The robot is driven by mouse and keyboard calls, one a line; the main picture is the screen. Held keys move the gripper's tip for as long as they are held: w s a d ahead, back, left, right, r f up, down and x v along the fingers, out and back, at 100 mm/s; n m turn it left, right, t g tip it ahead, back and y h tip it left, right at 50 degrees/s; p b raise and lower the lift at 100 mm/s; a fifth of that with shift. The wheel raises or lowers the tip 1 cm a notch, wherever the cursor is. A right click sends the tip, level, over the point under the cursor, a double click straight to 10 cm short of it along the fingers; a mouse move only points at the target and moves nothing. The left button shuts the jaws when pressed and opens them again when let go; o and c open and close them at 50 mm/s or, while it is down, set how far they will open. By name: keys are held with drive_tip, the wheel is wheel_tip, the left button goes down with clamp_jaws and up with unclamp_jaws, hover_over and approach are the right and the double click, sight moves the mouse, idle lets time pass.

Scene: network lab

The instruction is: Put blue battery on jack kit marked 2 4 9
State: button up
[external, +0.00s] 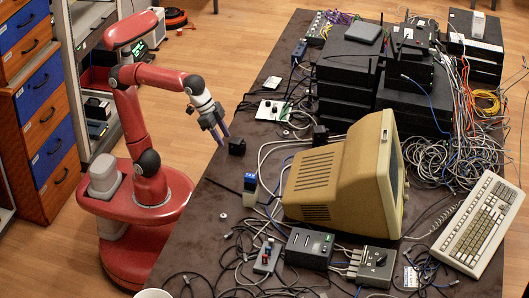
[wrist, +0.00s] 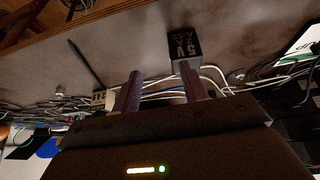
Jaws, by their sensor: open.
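My gripper (external: 221,139) is open and empty over the table's left edge. Its two fingers also show in the wrist view (wrist: 160,86). A small black block (external: 237,146) is just right of the fingertips; in the wrist view a black block with pale lettering starting "5V" (wrist: 185,44) is beyond the right finger. A blue-topped, pale small object (external: 250,182) stands farther along the table, left of the beige monitor; it may be the blue battery, but I cannot tell.
The beige monitor (external: 335,175) stands mid-table, with black network boxes (external: 345,75) behind. A white plate with black knobs (external: 271,110) lies beyond the gripper. A keyboard (external: 478,222) is at right. Loose cables cover much of the table (external: 213,190); its left strip is clearer.

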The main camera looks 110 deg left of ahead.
drive_tip(key=s+a+f, duration=0.2)
drive_tip(key=s+f, duration=0.4)
drive_tip(key=f, duration=0.1)
drive_tip(key=s+a+f, duration=0.3)
drive_tip(key=s+f, duration=0.3)
drive_tip(key=f, duration=0.1)
drive_tip(key=shift+s+a+f+y, duration=0.15)
drive_tip(key=shift+s+f+y, duration=0.15)
drive_tip(key=shift+s+f, duration=0.1)
